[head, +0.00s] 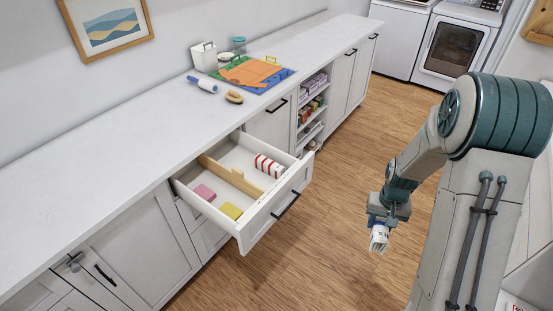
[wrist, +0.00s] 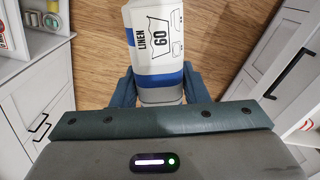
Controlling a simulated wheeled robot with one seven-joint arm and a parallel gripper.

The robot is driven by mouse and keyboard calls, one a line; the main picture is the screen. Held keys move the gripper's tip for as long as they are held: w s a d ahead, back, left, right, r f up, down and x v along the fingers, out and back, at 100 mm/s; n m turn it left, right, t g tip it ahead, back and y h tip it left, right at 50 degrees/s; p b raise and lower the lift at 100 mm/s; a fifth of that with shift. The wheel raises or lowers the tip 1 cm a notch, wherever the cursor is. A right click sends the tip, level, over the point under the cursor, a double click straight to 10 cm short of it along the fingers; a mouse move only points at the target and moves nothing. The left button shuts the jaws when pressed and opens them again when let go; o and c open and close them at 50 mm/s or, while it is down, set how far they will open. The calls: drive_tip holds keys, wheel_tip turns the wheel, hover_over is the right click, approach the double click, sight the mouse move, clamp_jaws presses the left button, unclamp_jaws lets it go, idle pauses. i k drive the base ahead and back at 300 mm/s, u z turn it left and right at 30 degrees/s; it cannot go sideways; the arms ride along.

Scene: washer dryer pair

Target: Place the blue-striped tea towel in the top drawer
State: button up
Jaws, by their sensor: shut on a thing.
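My gripper (head: 383,214) is shut on the blue-striped tea towel (head: 379,236), a small white folded bundle with blue stripes, and holds it in the air over the floor, right of the drawer. In the wrist view the towel (wrist: 158,40) sits between my gripper's fingers (wrist: 158,88), its label reading "LINEN 60"; its near end is partly hidden. The top drawer (head: 262,224) is pulled open below the counter, apart from my gripper. A wooden divider (head: 231,177) splits it. A red-striped bundle (head: 268,166) lies behind the divider's right end; pink (head: 204,192) and yellow (head: 231,211) blocks lie in the left part.
The white counter (head: 120,150) holds a colourful mat (head: 280,84), a rolling pin (head: 202,84) and a brush (head: 234,97). Open shelves (head: 312,105) stand beyond the drawer. A washer and dryer (head: 455,45) stand at the back. The wooden floor (head: 320,240) between drawer and gripper is clear.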

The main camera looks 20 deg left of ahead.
sight(257, 184)
drive_tip(key=u, duration=0.15)
drive_tip(key=i, duration=1.1)
drive_tip(key=u, duration=1.1)
drive_tip(key=i, duration=0.5)
drive_tip(key=u, duration=0.45)
